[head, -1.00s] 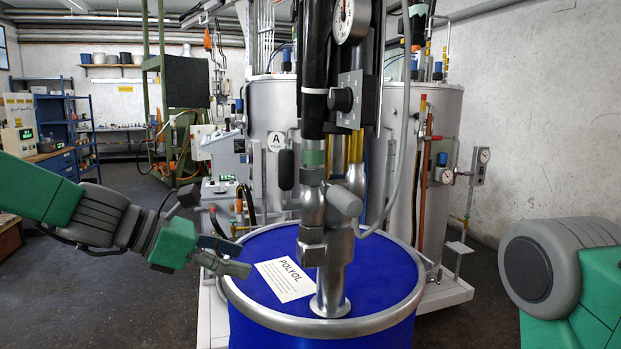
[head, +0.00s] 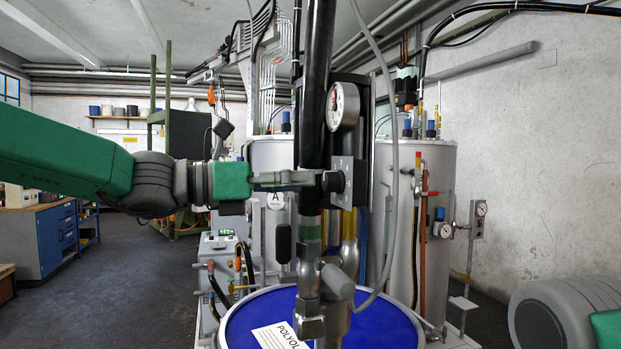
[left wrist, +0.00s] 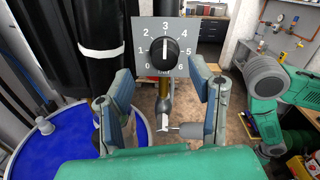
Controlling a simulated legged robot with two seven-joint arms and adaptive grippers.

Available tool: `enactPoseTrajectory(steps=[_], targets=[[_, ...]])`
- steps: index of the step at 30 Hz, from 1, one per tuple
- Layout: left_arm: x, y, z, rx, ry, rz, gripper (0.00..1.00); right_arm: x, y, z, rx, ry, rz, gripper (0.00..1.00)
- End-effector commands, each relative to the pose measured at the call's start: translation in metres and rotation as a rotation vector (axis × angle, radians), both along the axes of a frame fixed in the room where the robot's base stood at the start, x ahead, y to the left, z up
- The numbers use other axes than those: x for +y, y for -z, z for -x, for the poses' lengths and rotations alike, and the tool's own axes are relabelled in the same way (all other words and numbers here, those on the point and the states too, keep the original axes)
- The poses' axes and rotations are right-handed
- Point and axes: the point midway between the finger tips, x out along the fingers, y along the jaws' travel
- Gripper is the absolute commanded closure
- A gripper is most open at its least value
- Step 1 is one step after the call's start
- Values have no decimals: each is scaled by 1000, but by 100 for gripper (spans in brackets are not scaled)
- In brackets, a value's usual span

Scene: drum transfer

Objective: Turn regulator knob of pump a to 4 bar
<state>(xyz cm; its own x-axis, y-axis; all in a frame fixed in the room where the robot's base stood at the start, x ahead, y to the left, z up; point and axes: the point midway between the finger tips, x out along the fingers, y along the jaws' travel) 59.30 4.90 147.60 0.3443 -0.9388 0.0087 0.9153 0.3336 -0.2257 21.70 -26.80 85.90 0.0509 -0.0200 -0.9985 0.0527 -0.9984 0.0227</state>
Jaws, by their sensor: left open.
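The regulator knob (head: 333,182) is a black round knob on a grey plate at the side of the pump. In the left wrist view the knob (left wrist: 164,51) sits on a dial plate (left wrist: 141,28) marked 0 to 6 bar, and its white mark points up, about at 3. My left gripper (head: 312,180) is level with the knob in the head view, its fingertips close to it. In the left wrist view the left gripper (left wrist: 165,98) is open, its fingers apart on either side below the knob. Contact cannot be told. My right gripper is out of view.
A round pressure gauge (head: 342,106) sits above the knob. The pump stands on a blue drum (head: 255,318) labelled POLYOL. A grey hose (head: 392,200) hangs to the right of the knob. Large grey tanks (head: 398,250) stand behind.

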Motion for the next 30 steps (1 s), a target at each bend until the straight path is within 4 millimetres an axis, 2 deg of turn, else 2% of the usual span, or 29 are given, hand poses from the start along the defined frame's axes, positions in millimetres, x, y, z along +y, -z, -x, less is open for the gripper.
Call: enactPoseTrajectory(steps=[1,4,18,19,22,23,30], targets=[[-13,0,-2,0,4,-4,51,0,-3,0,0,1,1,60],[-24,0,-7,0,4,-3,51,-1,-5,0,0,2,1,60],[-22,-1,-11,-2,3,10,51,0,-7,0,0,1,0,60],[-24,-1,-11,-2,2,9,58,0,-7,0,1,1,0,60],[-27,0,-12,-2,2,5,93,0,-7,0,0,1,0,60],[-28,0,-12,-2,1,4,100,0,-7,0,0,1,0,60],[-35,2,-15,1,2,0,100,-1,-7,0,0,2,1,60]])
